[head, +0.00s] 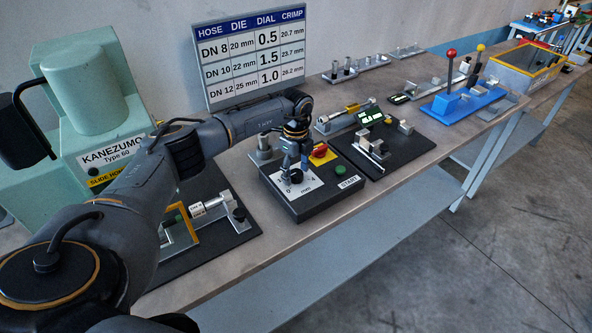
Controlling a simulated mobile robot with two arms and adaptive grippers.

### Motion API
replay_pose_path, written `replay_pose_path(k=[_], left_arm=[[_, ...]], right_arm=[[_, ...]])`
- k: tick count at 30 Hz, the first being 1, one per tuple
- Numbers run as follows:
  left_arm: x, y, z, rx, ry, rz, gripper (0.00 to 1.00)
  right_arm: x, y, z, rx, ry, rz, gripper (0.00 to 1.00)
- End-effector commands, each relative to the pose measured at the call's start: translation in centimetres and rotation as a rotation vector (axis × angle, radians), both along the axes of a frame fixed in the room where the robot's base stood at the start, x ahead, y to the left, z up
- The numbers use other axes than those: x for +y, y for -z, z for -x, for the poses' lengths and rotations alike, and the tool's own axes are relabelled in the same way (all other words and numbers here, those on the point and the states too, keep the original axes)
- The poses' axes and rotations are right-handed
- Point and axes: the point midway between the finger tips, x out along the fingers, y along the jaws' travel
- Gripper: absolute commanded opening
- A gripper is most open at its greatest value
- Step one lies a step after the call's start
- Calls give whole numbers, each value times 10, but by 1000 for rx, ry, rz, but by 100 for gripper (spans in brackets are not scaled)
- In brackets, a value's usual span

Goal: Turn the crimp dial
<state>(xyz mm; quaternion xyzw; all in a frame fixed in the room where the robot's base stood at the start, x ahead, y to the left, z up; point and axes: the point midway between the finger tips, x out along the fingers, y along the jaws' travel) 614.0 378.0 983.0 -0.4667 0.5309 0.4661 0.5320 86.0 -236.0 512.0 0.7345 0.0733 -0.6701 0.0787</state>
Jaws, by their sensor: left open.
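The crimp dial (292,177) is a small dark knob on a white, marked plate on a dark control box (313,203). My left gripper (291,168) points down over the dial, with its fingers open around or just above it. I cannot tell whether the fingers touch the knob. The box also carries a red knob on yellow (320,151), a green button (340,170) and a START label (348,182). My right gripper is not in view.
A chart (255,55) with a DIAL column stands behind the box. A green KANEZUMO machine (90,95) stands at left. A black plate with a metal fixture (395,150) lies to the right, and a blue lever fixture (460,103) stands farther along. The bench's front edge is close.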

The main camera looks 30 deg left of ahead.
Motion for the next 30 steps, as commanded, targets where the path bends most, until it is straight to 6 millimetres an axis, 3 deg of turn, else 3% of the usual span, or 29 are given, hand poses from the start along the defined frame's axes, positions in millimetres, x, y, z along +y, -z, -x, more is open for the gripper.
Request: replay_pose_path(k=[5, 15, 21, 30], left_arm=[[0, -11, 0, -2, 0, 1, 61], [0, -79, -1, -4, 0, 0, 61], [0, -110, -1, -3, 0, 0, 61], [0, -120, 0, 0, 0, 0, 61]], right_arm=[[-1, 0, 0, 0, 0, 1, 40], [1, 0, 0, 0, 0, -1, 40], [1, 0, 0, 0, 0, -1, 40], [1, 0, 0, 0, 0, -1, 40]])
